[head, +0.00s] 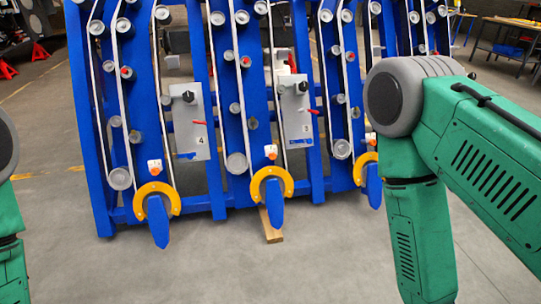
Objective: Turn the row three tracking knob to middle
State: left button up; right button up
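The blue harvester chassis (208,100) stands ahead with several upright rows of rollers and belts. Two grey control plates are mounted between rows: one at centre left (198,140) with a black knob (188,96) and a red lever (199,122), and one further right (294,125) with a black knob (303,87) and a red lever (313,111). The small plate labels are too small to read surely, so I cannot tell which is row three. My green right arm fills the right side, and part of my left arm shows at the left edge. Neither gripper is in view.
Yellow curved guards (157,190) with blue pointed tips stick out low at the front of the rows. A wooden block (270,226) lies on the floor under the chassis. Red stands (39,52) and a workbench (505,45) are at the back. The near floor is clear.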

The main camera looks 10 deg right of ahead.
aim_at(272, 156)
jog(key=i+l+z, duration=0.1)
jog(key=i+l, duration=0.45)
jog(key=i+l+z, duration=0.15)
jog(key=i+l, duration=0.35)
jog(key=i+l+z, duration=0.1)
jog(key=i+l, duration=0.3)
jog(key=i, duration=0.25)
jog(key=i+l+z, duration=0.1)
jog(key=i+l, duration=0.3)
jog(key=i, duration=0.25)
